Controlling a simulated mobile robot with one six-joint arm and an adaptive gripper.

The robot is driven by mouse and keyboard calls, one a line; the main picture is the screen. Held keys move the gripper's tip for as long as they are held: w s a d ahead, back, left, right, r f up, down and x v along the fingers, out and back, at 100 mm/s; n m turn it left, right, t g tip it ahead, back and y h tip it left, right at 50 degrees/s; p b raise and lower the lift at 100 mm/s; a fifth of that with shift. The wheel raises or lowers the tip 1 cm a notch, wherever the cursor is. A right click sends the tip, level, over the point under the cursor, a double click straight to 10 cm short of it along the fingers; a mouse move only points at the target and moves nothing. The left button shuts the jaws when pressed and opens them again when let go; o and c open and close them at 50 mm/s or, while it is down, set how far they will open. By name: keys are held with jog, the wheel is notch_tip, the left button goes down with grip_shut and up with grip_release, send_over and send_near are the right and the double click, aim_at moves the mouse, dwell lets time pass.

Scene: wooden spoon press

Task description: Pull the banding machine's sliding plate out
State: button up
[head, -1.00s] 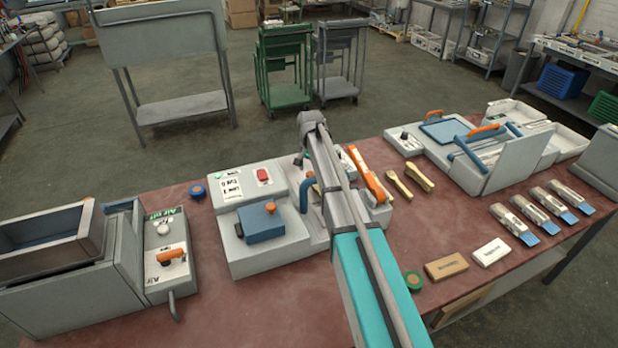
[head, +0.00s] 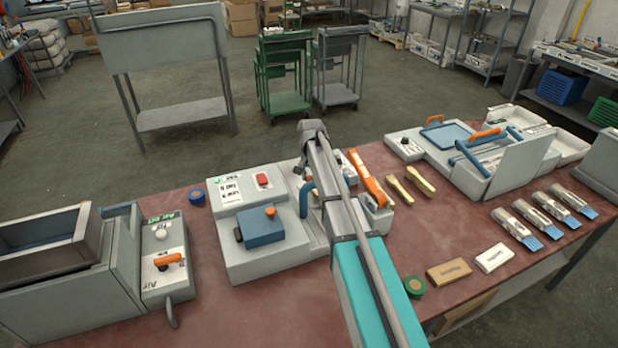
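Which unit is the banding machine is not clear from labels I can read. A pale grey machine (head: 275,262) with a blue block (head: 263,228), an orange knob and a red button stands mid-table, just left of my arm. A blue curved handle (head: 305,198) and an orange bar (head: 370,178) show on either side of my arm there. Another pale machine (head: 408,148) at the right has a blue flat plate (head: 447,133) and orange handles. My arm reaches over the middle of the table, and its front joint is above the middle machine's right part. My gripper's fingers are hidden behind my arm.
A grey hopper unit (head: 45,285) with an air panel stands at the left. Wooden spoons (head: 420,181), a green roll (head: 414,286), two small boxes and several blue-ended bundles (head: 517,227) lie right of my arm. The table's front centre (head: 250,318) is clear.

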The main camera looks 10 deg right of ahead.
grip_shut()
jog(key=shift+a, duration=0.35)
jog(key=shift+d, duration=0.25)
jog(key=shift+w, duration=0.45)
jog(key=w+a, duration=0.1)
jog(key=w, duration=0.4)
jog(key=w+a, duration=0.1)
jog(key=w, duration=0.9)
jog(key=shift+w+a, duration=0.15)
jog(key=shift+a, duration=0.25)
jog(key=o, duration=0.7)
grip_release()
jog(key=shift+w, duration=0.1)
jog(key=shift+o, duration=0.2)
